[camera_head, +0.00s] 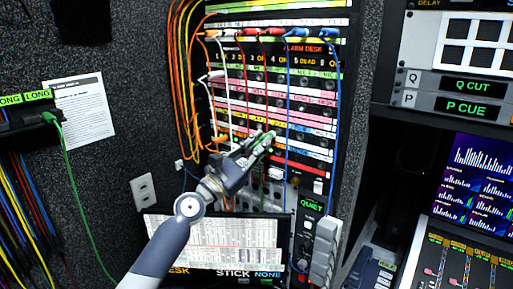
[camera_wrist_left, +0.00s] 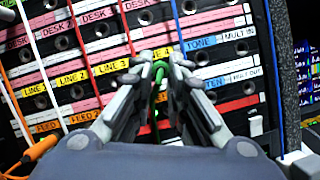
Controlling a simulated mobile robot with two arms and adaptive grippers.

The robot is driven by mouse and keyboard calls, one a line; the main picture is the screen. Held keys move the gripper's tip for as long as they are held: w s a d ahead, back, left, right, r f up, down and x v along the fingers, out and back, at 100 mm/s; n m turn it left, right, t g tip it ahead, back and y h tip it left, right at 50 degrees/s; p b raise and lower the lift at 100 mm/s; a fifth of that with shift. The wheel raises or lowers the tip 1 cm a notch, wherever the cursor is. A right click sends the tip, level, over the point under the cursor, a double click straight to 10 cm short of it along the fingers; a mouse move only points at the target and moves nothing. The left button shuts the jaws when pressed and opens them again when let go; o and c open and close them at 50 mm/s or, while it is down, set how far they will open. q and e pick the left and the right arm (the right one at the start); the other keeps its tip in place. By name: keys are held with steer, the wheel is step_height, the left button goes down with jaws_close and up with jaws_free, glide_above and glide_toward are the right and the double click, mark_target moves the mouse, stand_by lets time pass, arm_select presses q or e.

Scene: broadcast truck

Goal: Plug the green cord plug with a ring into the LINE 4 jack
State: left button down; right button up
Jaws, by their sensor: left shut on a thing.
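My left gripper (camera_head: 266,140) is in front of the patch bay, its fingers pointing up and to the right. In the left wrist view its fingertips (camera_wrist_left: 158,62) are closed around the green plug (camera_wrist_left: 159,72). Its green cord (camera_wrist_left: 153,112) runs down between the fingers. The LINE 4 label (camera_wrist_left: 156,49) is yellow and lies just beyond the fingertips. The fingers and plug cover the panel below it, so I cannot tell whether the plug touches a jack. The ring is not clear. My right gripper is not in view.
The patch bay (camera_head: 270,78) has white, red, orange and blue cords (camera_head: 335,110) hanging across it. An orange plug (camera_wrist_left: 40,147) is left of the gripper in the wrist view. Another green plug (camera_head: 48,117) sits on the left wall holder.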

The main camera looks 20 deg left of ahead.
arm_select(q)
steer(key=shift+w+d+b, duration=0.3)
steer(key=shift+w+b, duration=0.1)
steer(key=shift+w, duration=0.35)
steer(key=shift+w, duration=0.15)
steer(key=c, duration=1.5)
jaws_free()
steer(key=shift+d, duration=0.1)
steer(key=v, duration=1.2)
